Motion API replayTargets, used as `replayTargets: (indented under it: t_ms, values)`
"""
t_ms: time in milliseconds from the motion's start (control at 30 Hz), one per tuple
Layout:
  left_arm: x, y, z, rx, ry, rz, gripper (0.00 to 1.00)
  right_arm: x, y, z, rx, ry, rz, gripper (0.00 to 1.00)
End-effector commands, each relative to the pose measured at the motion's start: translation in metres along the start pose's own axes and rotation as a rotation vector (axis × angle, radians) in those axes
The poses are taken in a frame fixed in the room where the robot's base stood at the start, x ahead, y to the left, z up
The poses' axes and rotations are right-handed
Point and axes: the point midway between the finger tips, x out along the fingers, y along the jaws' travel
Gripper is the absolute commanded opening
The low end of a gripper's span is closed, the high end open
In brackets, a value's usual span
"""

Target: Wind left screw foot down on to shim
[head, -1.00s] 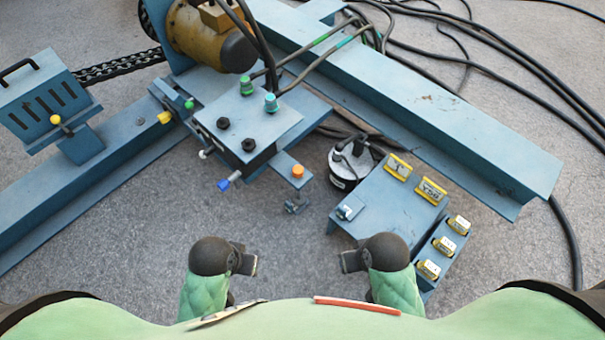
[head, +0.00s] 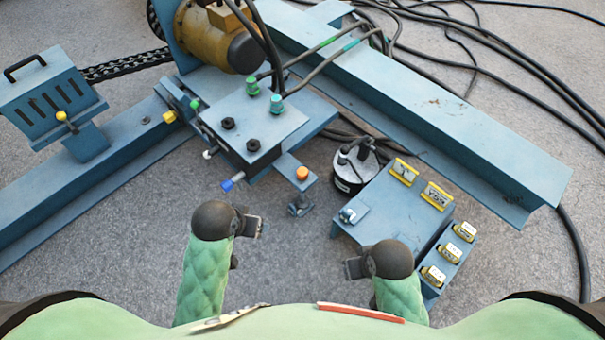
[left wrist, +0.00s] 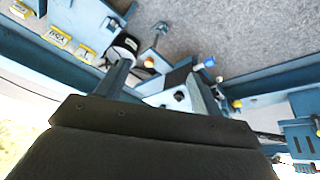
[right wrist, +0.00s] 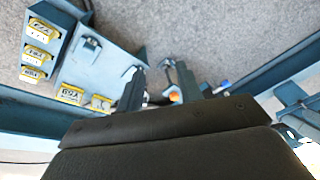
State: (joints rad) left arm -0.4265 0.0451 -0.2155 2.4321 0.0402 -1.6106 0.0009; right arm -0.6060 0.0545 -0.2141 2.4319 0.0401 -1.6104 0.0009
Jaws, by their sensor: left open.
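A screw foot with an orange head (head: 302,174) stands through a blue bracket at the machine's near corner. Its round foot (head: 299,208) hangs below the bracket; I cannot tell whether it touches anything. No shim can be made out under it. The orange head also shows in the left wrist view (left wrist: 149,62), between the fingers' lines, and in the right wrist view (right wrist: 174,97). My left gripper (head: 251,222) is open and empty, short of the foot and to its left. My right gripper (head: 353,268) looks open and empty, in front of the blue stand.
A blue stand (head: 385,215) carries yellow-labelled blocks (head: 403,171), with more in a side tray (head: 447,252). A black-and-white round device (head: 350,175) stands behind it. A blue-tipped lever (head: 232,182) sticks out left of the bracket. Cables lie at the back right. The near floor is clear.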

Motion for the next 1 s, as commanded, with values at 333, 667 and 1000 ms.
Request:
replayTargets:
  t_ms: [333, 667, 1000]
  values:
    - [0.007, -0.001, -0.122, 0.046, 0.18, -0.011, 0.67, 0.036, -0.001, 0.01, -0.009, -0.02, -0.005, 0.36]
    - [0.05, 0.01, -0.225, 0.099, 0.225, -0.014, 0.67, 0.087, -0.005, 0.027, -0.02, -0.073, -0.018, 0.36]
    - [0.122, 0.028, -0.329, 0.175, 0.176, -0.024, 0.67, 0.156, -0.013, 0.042, -0.032, -0.08, -0.039, 0.36]
